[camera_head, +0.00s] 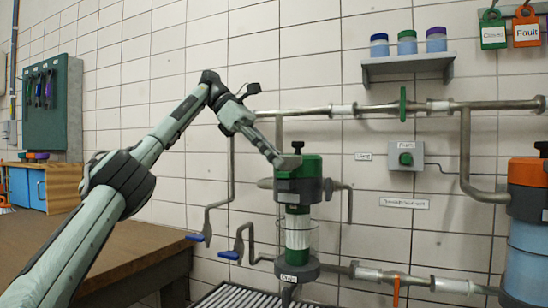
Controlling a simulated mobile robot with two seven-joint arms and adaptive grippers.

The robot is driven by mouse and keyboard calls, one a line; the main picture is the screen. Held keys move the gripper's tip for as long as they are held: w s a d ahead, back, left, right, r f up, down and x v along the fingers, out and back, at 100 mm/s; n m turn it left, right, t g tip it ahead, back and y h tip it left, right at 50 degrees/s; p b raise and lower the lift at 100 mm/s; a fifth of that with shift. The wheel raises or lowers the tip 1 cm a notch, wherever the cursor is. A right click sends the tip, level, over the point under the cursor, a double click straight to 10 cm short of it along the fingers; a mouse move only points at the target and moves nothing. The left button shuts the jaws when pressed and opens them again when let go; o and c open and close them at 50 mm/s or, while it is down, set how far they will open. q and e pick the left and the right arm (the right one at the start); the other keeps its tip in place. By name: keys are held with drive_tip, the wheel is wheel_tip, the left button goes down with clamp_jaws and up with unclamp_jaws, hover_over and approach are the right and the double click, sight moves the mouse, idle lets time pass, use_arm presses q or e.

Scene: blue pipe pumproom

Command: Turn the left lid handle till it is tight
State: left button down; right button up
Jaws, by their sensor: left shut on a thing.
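The left lid (312,166) is green and sits on a dark collar above a clear canister with a white filter inside (298,232). Its dark handle (297,146) stands at the top. My left arm comes in from the left and bends down to the lid. My left gripper (285,161) is at the lid's left and top side, shut on the left lid handle. The fingers are small and dark here, so the exact grip is hard to make out. My right gripper is not in view.
A second canister with an orange lid (527,173) stands at the right edge. Pipes with blue-handled valves (230,255) run left of the green-lidded canister. A wall shelf (408,66) holds three jars. A brown workbench (110,245) fills the lower left.

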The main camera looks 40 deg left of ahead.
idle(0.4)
use_arm(q)
drive_tip(key=c, duration=1.6)
unclamp_jaws()
